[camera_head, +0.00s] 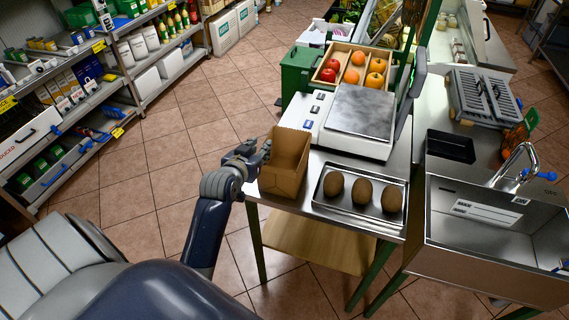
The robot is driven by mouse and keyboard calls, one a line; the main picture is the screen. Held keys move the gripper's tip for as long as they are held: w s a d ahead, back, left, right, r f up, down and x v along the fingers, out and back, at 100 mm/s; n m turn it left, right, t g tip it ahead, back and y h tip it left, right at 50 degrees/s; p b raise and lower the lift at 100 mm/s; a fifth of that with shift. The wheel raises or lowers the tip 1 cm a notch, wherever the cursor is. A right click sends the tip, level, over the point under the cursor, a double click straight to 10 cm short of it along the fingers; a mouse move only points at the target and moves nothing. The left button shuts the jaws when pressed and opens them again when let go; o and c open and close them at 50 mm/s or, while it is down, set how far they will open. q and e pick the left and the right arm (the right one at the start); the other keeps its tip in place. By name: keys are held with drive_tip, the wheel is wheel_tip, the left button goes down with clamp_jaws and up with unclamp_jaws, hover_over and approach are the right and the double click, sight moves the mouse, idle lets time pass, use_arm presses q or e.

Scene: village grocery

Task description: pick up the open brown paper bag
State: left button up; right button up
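The open brown paper bag (284,172) stands upright at the left end of the metal table, with its open mouth facing up. My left gripper (262,150) is at the bag's left side, at about the height of its upper part. Its fingertips are close against the bag's left wall. They are small and dark here, and I cannot tell whether they are closed on the wall or only beside it.
A white scale (357,118) stands behind the bag. A metal tray (357,209) with three brown kiwi-like fruits lies to its right. A wooden crate (337,88) of fruit is further back. A sink (475,225) is at the right. Floor is clear to the left.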

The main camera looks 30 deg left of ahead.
use_arm(q)
drive_tip(key=shift+f+p+x, duration=0.15)
drive_tip(key=shift+p+x, duration=0.2)
drive_tip(key=shift+x, duration=1.25)
drive_tip(key=shift+f+p+x, duration=0.15)
drive_tip(key=shift+p+x, duration=0.2)
drive_tip(key=shift+x, duration=1.25)
drive_tip(key=shift+s, duration=0.2)
clamp_jaws()
